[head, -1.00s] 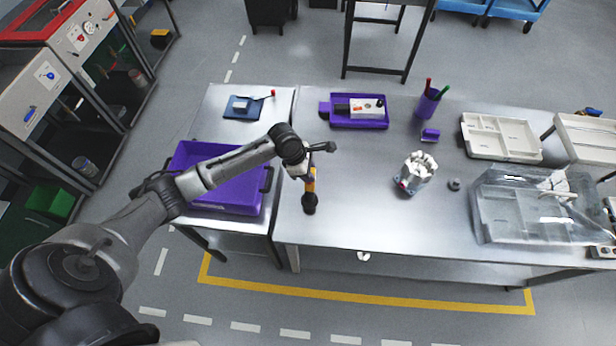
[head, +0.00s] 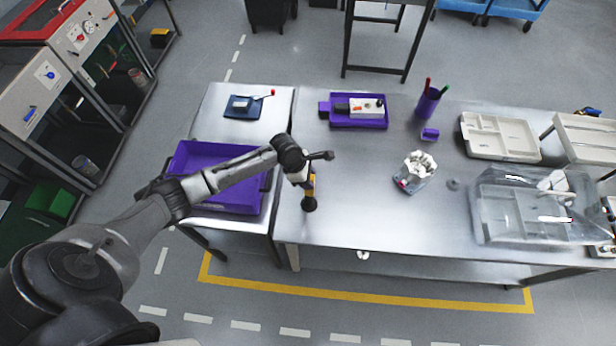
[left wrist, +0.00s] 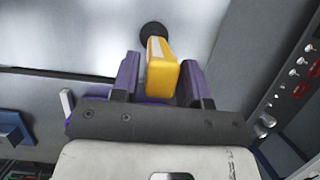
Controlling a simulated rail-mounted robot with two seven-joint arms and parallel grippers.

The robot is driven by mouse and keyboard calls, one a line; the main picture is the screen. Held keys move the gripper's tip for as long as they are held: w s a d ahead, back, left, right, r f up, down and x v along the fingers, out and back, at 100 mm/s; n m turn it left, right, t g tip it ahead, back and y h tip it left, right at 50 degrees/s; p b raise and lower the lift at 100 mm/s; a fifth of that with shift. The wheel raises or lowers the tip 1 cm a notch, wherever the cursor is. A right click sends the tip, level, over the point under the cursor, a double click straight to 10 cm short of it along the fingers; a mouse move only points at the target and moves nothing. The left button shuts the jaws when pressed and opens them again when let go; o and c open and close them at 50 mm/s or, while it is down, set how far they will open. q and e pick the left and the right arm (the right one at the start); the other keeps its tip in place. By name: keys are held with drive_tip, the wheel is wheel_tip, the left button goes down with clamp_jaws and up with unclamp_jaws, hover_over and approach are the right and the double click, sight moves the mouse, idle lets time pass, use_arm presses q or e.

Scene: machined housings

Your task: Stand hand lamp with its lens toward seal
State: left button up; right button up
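The hand lamp (head: 309,204), with a yellow body and a black round end, is on the steel bench near its left front edge, black end toward the front of the bench. My left gripper (head: 306,179) is at its yellow end. In the left wrist view, the yellow body (left wrist: 162,75) is between the two purple fingers of my left gripper (left wrist: 160,78), with a narrow gap on its left side. A small grey round piece (head: 453,184) lies on the bench to the right; I cannot tell whether it is the seal. My right gripper is not in view.
A clear container with white parts (head: 415,171) stands mid-bench. Behind are a purple tray (head: 345,124) and a purple pen cup (head: 428,103). A transparent box (head: 530,215) is at the right, a purple bin (head: 185,158) at the left. The bench between lamp and container is clear.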

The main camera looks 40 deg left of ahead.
use_arm(q)
drive_tip(key=shift+o, duration=1.1)
drive_tip(key=shift+r, duration=0.1)
drive_tip(key=shift+v, duration=6)
drive_tip(key=s+d+f+m, duration=0.7)
drive_tip(key=s+d+m, duration=0.4)
drive_tip(key=m, duration=0.2)
drive_tip(key=s+d+r+m+y, duration=0.1)
drive_tip(key=s+m, duration=0.6)
drive_tip(key=s+d+r+m+t+y, duration=0.1)
drive_tip(key=s+d+r+m+y, duration=0.1)
drive_tip(key=s+m, duration=0.5)
drive_tip(key=shift+s, duration=0.6)
